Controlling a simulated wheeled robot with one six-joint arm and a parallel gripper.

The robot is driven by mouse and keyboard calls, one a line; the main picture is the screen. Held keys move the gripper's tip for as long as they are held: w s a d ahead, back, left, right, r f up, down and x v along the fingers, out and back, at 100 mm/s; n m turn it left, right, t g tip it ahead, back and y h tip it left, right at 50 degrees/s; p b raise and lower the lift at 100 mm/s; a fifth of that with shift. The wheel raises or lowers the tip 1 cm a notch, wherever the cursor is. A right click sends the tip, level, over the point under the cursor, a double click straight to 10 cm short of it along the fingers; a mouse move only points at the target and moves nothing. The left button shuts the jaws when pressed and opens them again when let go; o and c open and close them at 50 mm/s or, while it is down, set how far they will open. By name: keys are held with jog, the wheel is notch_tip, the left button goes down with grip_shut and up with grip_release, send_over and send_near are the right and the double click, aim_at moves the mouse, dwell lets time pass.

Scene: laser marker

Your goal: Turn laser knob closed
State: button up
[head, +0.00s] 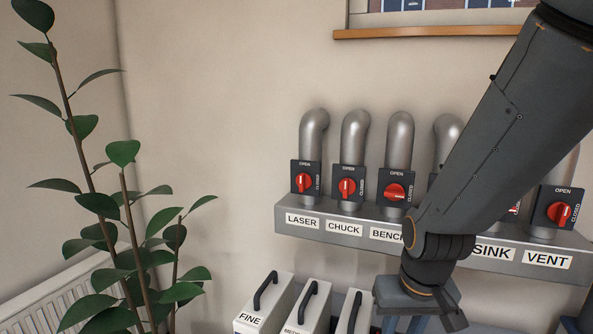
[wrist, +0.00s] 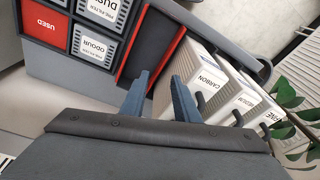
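The laser knob (head: 304,182) is red, on a dark plate marked OPEN at the top and CLOSED at the right side. It sits on the leftmost pipe above the LASER label (head: 302,220), and its grip looks roughly upright, toward OPEN. My gripper (wrist: 160,80) is open and empty, its two blue-grey fingers apart in the wrist view. In the head view my gripper (head: 404,325) is low at the bottom edge, below and to the right of the laser knob, well apart from it. The laser knob is not in the wrist view.
CHUCK (head: 347,187), BENCH (head: 396,191) and VENT (head: 559,210) knobs share the grey ledge (head: 380,214); my arm hides others. Labelled filter boxes (head: 264,301) stand below. A plant (head: 125,220) stands left. The wall left of the laser pipe is clear.

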jog(key=w+a+r+t, duration=0.1)
jog(key=w+a, duration=0.1)
jog(key=w, duration=0.1)
jog(key=w+a+r+t+p, duration=0.1)
jog(key=w+a+r, duration=0.1)
jog(key=w+a, duration=0.1)
jog(key=w+a+r+t+y+p, duration=0.1)
jog(key=w+a+r+t, duration=0.1)
jog(key=w, duration=0.2)
jog(key=shift+w+a+r, duration=0.1)
jog(key=shift+w+a, duration=0.1)
jog(key=shift+w, duration=0.1)
jog(key=w+a+r+t, duration=0.5)
jog(key=w+a, duration=0.3)
jog(key=w, duration=0.2)
jog(key=m+t+h+p, duration=0.2)
jog(key=m+t+h, duration=0.2)
jog(key=t+h, duration=0.25)
send_near(301, 184)
jog(key=shift+g+h, duration=0.35)
jog(key=shift+h, duration=0.1)
jog(key=x, duration=0.2)
jog(key=p+x, duration=0.1)
jog(key=x, duration=0.2)
jog(key=p+x, duration=0.1)
jog(key=x, duration=0.2)
jog(key=shift+w+a+r, duration=0.1)
jog(key=shift+a+r, duration=0.05)
jog(key=shift+a, duration=0.15)
